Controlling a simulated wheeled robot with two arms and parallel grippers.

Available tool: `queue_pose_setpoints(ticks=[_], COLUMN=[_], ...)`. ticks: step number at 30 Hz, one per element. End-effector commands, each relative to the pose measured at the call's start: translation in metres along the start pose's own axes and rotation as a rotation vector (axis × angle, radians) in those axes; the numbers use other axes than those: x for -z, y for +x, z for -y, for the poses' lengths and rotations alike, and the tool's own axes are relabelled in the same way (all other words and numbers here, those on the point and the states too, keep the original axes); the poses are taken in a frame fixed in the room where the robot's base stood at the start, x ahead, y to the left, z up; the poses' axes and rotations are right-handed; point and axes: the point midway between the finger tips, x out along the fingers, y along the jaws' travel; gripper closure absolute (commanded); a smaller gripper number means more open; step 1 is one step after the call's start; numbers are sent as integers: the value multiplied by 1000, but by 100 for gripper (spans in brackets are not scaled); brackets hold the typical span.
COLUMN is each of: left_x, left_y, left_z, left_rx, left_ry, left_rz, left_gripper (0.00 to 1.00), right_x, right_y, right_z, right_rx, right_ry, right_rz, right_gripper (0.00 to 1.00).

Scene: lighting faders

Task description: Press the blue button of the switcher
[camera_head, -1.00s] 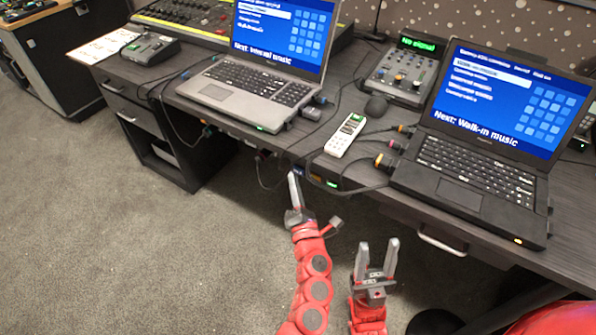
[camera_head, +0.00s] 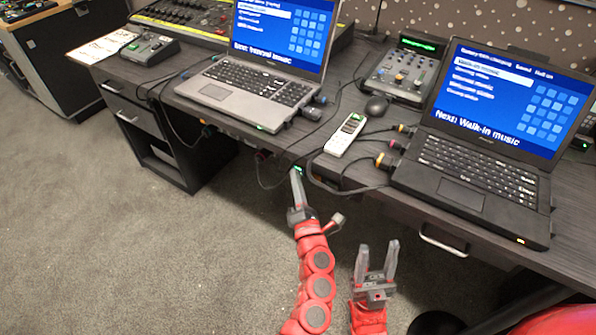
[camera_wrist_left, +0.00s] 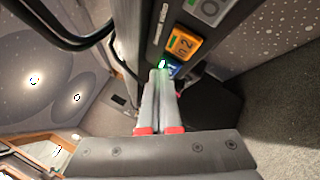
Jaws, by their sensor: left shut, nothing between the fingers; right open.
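The switcher (camera_wrist_left: 158,28) is under the desk's front edge, with a row of buttons in the left wrist view. Its blue button (camera_wrist_left: 172,69) is partly hidden by my left fingertips. A green light (camera_wrist_left: 162,64) glows beside the blue button. My left gripper (camera_head: 295,172) is shut and empty, also seen in the left wrist view (camera_wrist_left: 161,76). Its tips are at the blue button; I cannot tell if they touch. My right gripper (camera_head: 378,248) is open and empty, lower right.
A grey laptop (camera_head: 215,92) and a black laptop (camera_head: 460,195) stand on the desk. A white remote (camera_head: 345,134), a mouse (camera_head: 376,106) and a small mixer (camera_head: 400,75) lie between them. Cables (camera_head: 330,190) hang near the switcher. The floor in front is clear.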

Motion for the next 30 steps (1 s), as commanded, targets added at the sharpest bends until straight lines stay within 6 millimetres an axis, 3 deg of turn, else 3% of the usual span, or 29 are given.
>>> queue_pose_setpoints(ticks=[30], left_x=[7], left_y=[-10], left_z=[-7], left_rx=[0], left_ry=[0], left_rz=[0], left_gripper=[100], right_x=[0], right_y=[-3], right_z=[0], right_rx=[0], right_ry=[0], right_rz=[0], right_gripper=[50])
